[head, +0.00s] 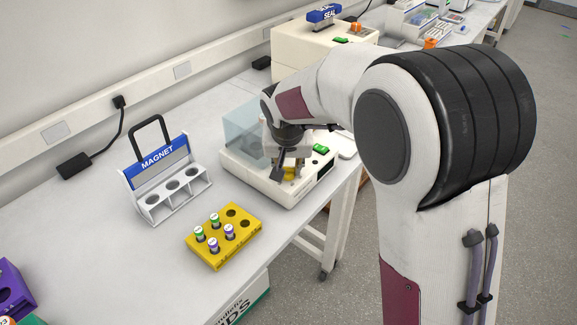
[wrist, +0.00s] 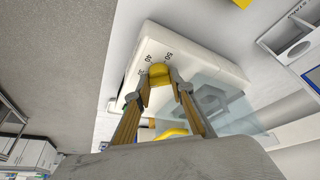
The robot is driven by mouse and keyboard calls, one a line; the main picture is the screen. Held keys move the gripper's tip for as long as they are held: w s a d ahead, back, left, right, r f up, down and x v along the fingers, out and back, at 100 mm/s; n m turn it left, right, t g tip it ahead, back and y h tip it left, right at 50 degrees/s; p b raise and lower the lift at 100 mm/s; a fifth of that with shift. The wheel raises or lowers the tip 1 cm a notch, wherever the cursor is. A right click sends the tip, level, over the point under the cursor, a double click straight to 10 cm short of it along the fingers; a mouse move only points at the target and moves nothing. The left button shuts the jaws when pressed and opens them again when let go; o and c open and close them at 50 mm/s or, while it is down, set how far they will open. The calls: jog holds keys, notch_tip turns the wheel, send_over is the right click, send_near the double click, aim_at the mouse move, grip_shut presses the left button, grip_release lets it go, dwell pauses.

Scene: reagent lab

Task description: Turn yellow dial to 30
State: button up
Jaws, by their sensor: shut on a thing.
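The yellow dial (wrist: 159,71) is on the face of a white bench device (wrist: 196,55). Printed numbers 40 and 50 show around it in the wrist view; another mark is partly hidden. My gripper (wrist: 160,84) is shut on the dial, with one finger on each side. In the head view the device (head: 257,182) has a clear lid, and a bit of the yellow dial (head: 289,174) shows below my gripper (head: 282,170). I cannot tell the dial's exact setting.
A yellow rack (head: 224,254) with several capped vials stands in front of the device. A grey magnet rack (head: 178,200) labelled MAGNET stands to the left. A larger beige machine (head: 300,48) stands behind. The device sits near the table's right edge.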

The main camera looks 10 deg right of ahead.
jog(key=shift+m+h, duration=0.3)
jog(key=shift+m, duration=0.5)
jog(key=o, duration=1.1)
jog(key=shift+a+r, duration=0.1)
jog(key=v, duration=1.1)
jog(key=shift+r, duration=0.4)
jog(key=shift+s+n, duration=0.1)
jog(key=shift+n, duration=0.3)
